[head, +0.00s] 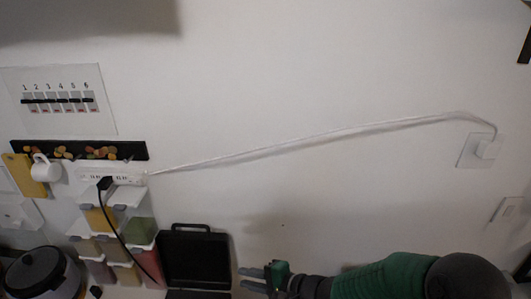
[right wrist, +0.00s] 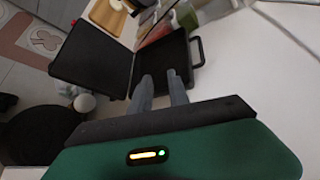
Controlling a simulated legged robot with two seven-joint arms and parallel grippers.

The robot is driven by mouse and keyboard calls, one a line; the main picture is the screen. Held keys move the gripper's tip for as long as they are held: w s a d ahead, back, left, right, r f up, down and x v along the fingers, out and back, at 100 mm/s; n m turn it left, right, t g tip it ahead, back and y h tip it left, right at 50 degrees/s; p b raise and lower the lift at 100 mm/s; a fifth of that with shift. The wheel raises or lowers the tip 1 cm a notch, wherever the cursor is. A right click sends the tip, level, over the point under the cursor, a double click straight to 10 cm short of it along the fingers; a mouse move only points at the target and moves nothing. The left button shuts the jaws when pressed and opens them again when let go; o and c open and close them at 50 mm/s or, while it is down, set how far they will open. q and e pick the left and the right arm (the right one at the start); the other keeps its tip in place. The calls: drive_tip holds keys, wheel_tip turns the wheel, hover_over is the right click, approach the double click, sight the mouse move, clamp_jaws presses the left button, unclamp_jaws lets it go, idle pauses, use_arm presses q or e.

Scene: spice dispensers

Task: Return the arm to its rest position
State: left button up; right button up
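My right arm comes in from the lower right of the head view, green and black. Its right gripper (head: 247,279) points left, near the lower edge. The grey fingers of the right gripper (right wrist: 161,78) also show in the right wrist view, with a gap between them and nothing held. They appear over or in front of the open black case (right wrist: 92,55). In the head view the case (head: 195,257) is just left of the fingertips. My left gripper is not in view.
Spice dispensers (head: 141,231) hang on the wall left of the case, below a white power strip (head: 110,177). A rounded dark appliance (head: 40,272) stands at the lower left. A white cable (head: 300,140) runs to a wall socket. The wall above my arm is clear.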

drive_tip(key=s+d+f+n+h+b, duration=0.25)
drive_tip(key=d+f+h, duration=0.25)
drive_tip(key=d, duration=0.4)
drive_tip(key=s+d+f+n+h+b, duration=0.1)
drive_tip(key=d+f+n+h+b, duration=0.3)
drive_tip(key=d, duration=0.5)
drive_tip(key=s+d+f+n+g+h+b, duration=0.1)
drive_tip(key=s+d+f+n+g, duration=0.1)
drive_tip(key=s, duration=0.5)
drive_tip(key=s+d+f+n+g+h+b, duration=0.1)
drive_tip(key=s+d, duration=0.3)
drive_tip(key=s, duration=0.4)
drive_tip(key=shift+d+f+n+g+h+b, duration=0.15)
drive_tip(key=shift+f+n+g+h+b, duration=0.2)
drive_tip(key=shift+b, duration=0.2)
